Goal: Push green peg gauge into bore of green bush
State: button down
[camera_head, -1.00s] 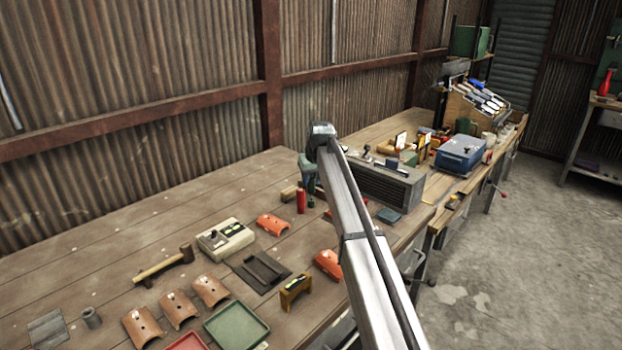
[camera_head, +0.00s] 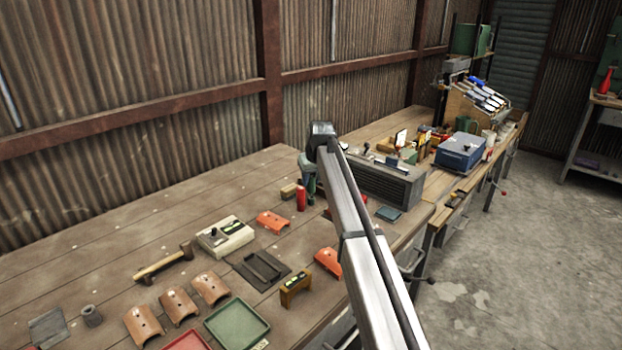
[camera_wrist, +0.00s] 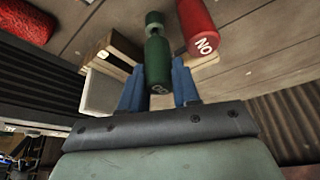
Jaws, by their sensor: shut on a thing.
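The green peg gauge (camera_wrist: 158,62), with pale lettering on its near end, is between the blue fingers of my gripper (camera_wrist: 158,86) in the wrist view. My gripper is shut on it. Beyond the gauge, in line with it, are a paler green band (camera_wrist: 156,33) and a dark green end piece (camera_wrist: 154,17). I cannot tell whether these are part of the gauge or the green bush, so how far it sits in a bore is unclear. In the head view my gripper (camera_head: 308,172) is over the bench beside a red cylinder, its grip largely hidden.
The red cylinder marked NO (camera_wrist: 197,28) stands close to the gauge; it shows in the head view (camera_head: 301,199). A wooden block (camera_wrist: 122,50) is on the gauge's other side. A grey ribbed box (camera_head: 390,185) stands right of my arm. A green tray (camera_head: 262,340) lies in front.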

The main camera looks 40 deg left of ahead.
jog(key=shift+f, duration=1.1)
jog(key=c, duration=1.1)
grip_release()
jog(key=shift+o, duration=0.5)
jog(key=o, duration=0.5)
jog(key=shift+r, duration=0.15)
jog(key=shift+r, duration=2.9)
